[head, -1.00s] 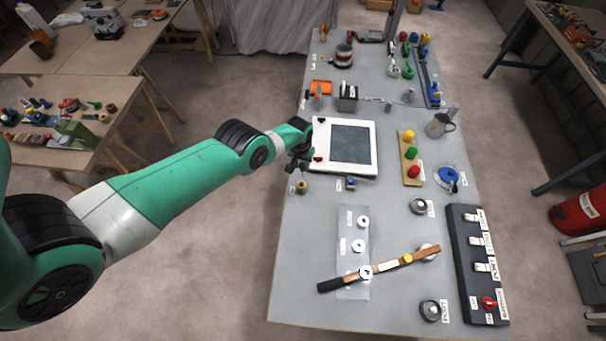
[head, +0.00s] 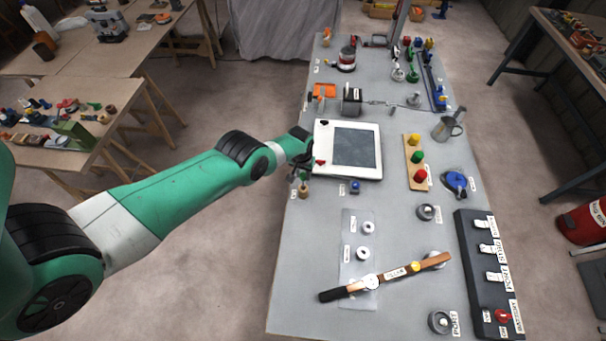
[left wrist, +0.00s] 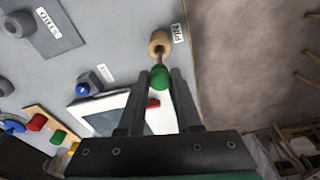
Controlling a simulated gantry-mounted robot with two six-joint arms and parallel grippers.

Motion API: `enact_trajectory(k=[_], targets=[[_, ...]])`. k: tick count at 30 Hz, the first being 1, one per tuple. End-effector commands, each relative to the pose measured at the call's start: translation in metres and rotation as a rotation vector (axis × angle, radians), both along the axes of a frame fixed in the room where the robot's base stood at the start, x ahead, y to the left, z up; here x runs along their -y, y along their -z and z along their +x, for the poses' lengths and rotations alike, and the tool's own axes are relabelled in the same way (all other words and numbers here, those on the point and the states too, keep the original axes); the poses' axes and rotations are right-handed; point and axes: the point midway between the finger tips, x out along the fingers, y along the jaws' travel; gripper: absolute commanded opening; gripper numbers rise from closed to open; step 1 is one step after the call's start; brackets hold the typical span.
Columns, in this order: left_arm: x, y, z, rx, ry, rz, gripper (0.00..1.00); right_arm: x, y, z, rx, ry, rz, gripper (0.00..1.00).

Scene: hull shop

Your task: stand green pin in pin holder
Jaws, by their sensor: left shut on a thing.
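My left gripper (head: 301,171) is shut on the green pin and stands over the near left side of the bench. In the left wrist view, the fingers (left wrist: 170,82) grip the pin's green knob (left wrist: 160,78). Its thin metal shaft points at the round tan pin holder (left wrist: 159,41), beside a label. The shaft lines up with the middle of the holder; I cannot tell whether its tip is inside. In the head view the pin holder (head: 304,191) is just below the gripper, with a bit of the green pin (head: 304,177) between them. My right gripper is out of view.
A white framed panel (head: 375,150) lies right of the gripper. A small blue-topped piece (head: 355,187) stands right of the holder. A board with yellow, green and red knobs (head: 416,165) is farther right. The bench's left edge is close.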

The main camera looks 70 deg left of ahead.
Motion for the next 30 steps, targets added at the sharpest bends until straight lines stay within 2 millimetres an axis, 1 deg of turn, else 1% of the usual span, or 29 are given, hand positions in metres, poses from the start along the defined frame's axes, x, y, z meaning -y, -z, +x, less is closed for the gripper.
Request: enact_trajectory(k=[24,30], targets=[[0.0002,0.0014,0.0,0.0,0.0,0.0,0.0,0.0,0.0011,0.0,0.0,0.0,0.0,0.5],[0.0002,0.0064,-0.0002,0.0,0.0,0.0,0.0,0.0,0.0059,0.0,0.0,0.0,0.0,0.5]])
